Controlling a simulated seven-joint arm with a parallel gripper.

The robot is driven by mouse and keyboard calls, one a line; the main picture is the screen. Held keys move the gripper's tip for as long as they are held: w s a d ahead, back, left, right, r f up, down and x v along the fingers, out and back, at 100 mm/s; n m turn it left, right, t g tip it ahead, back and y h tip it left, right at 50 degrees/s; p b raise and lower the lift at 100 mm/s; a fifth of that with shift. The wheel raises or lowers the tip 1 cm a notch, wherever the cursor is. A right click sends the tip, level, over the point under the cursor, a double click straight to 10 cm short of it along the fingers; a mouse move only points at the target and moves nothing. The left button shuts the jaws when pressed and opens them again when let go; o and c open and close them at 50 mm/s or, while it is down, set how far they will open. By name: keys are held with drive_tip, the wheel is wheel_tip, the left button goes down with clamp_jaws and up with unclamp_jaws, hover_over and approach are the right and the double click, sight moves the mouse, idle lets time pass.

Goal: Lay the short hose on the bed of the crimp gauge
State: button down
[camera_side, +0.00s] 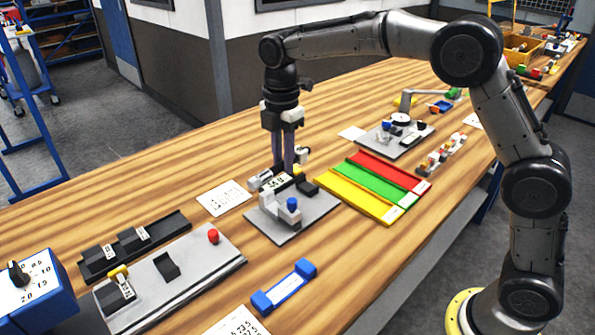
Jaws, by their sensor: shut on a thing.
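The crimp gauge appears to be the grey plate (282,234) with a small lit display, pale blocks and a blue knob (292,203), near the middle of the table. My gripper (284,167) points straight down at the gauge's far side, its two fingers close together and shut. The fingertips are low, among the gauge's parts. The short hose in their grip is too small and too covered to make out clearly. I cannot tell whether it touches the bed.
Yellow, green and red trays (372,187) lie right of the gauge. A white printed card (223,198) lies to its left. In front are a long grey fixture (190,275) with a red knob and a blue-ended part (284,286). Bare wood shows behind the gauge.

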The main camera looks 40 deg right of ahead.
drive_tip(key=shift+m, duration=0.5)
drive_tip(key=d+f, duration=0.1)
drive_tip(key=w+d+f, duration=0.1)
drive_tip(key=d+f, duration=0.1)
drive_tip(key=d, duration=0.1)
drive_tip(key=shift+w+f, duration=0.1)
drive_tip(key=shift+w, duration=0.15)
drive_tip(key=shift+f, duration=2.8)
drive_tip(key=shift+f, duration=0.65)
drive_tip(key=c, duration=0.7)
unclamp_jaws()
drive_tip(key=shift+o, duration=0.2)
drive_tip(key=shift+r, duration=3.45)
